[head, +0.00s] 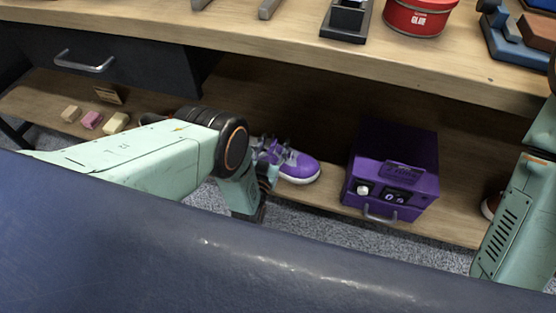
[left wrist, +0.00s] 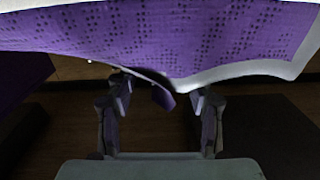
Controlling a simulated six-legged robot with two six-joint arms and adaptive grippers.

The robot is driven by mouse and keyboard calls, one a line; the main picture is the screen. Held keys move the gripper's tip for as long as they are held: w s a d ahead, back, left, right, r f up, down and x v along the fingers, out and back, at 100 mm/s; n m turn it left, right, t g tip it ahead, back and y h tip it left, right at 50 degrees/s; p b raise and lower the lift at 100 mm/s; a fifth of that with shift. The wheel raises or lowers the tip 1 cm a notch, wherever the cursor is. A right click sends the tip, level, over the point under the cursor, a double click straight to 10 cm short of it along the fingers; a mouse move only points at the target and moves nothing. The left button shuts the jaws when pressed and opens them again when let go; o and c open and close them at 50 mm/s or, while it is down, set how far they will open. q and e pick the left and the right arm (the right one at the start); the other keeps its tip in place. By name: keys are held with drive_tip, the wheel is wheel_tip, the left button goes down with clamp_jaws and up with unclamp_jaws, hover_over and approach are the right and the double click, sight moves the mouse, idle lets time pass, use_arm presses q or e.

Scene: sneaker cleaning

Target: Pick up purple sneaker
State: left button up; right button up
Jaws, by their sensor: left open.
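The purple sneaker (head: 296,165) with a white sole stands on the lower wooden shelf, its toe pointing right in the head view. Its heel end is partly hidden behind my left arm. My left gripper (head: 268,185) is beside the sneaker, at its near left side. In the left wrist view, the sneaker's perforated purple upper and white edge (left wrist: 170,45) fill the top, very close. The open fingers (left wrist: 162,98) show below it, with no clear grip on it; whether they touch it I cannot tell. My right gripper is out of view.
A purple machine (head: 392,180) with a handle stands right of the sneaker on the lower shelf (head: 455,220). Small blocks (head: 92,120) lie at the left. The upper tabletop (head: 270,36) overhangs the shelf and holds a red glue tin (head: 420,15).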

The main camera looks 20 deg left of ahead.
use_arm(q)
clamp_jaws()
idle(0.4)
idle(0.4)
